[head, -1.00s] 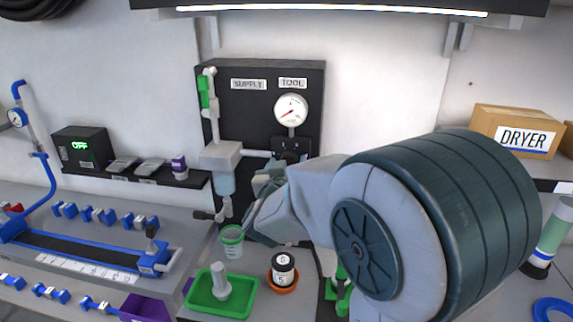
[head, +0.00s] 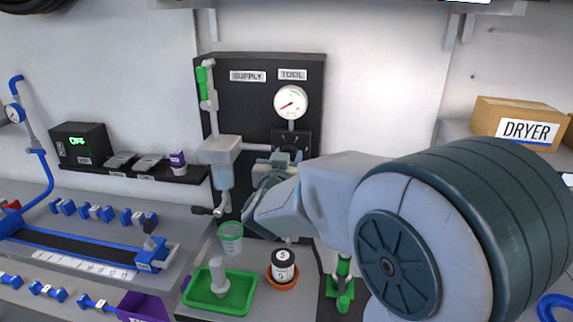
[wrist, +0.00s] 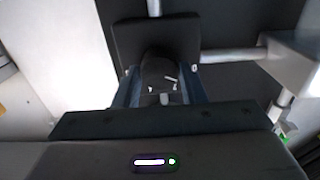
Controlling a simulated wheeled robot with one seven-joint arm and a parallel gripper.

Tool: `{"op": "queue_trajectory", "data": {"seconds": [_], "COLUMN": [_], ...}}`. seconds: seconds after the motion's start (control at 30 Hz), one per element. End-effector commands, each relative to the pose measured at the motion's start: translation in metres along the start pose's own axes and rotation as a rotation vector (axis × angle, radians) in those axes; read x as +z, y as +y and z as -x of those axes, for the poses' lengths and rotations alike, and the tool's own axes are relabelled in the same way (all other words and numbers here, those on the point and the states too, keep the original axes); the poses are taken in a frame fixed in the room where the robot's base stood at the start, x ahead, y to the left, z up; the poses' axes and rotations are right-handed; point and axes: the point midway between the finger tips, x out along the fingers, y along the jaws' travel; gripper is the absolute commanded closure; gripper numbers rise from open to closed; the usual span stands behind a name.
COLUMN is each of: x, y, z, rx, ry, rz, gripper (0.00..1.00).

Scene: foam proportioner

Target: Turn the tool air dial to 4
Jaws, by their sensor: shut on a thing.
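The tool air dial (head: 291,139) is a black knob on a black block below the round white gauge (head: 291,102), under the TOOL label (head: 293,75). The gauge's red needle points to the lower left; its numbers are too small to read. My gripper (head: 284,158) is at the dial, partly hidden by my own wrist in the head view. In the wrist view the dark knob (wrist: 159,74), with small pale marks, sits between the two blue-grey fingers of my gripper (wrist: 160,88), which are shut on it.
A grey supply fitting (head: 220,150) with a pipe and a green-handled valve (head: 205,77) stands left of the dial. Below are a green cup (head: 231,237), a green tray (head: 243,291) and a jar (head: 283,262) in an orange dish. A DRYER box (head: 519,121) is at right.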

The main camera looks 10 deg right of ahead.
Motion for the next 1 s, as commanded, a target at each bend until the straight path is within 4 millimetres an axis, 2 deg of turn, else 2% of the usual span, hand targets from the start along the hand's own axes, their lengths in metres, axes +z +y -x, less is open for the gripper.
{"op": "queue_trajectory", "data": {"seconds": [0.1, 1.0], "x": [0.0054, 0.0057], "y": [0.0009, 0.0023], "z": [0.0, 0.0002], "rx": [0.001, -0.001], "ry": [0.002, 0.002], "rz": [-0.106, -0.962], "gripper": [0.86, 0.86]}}
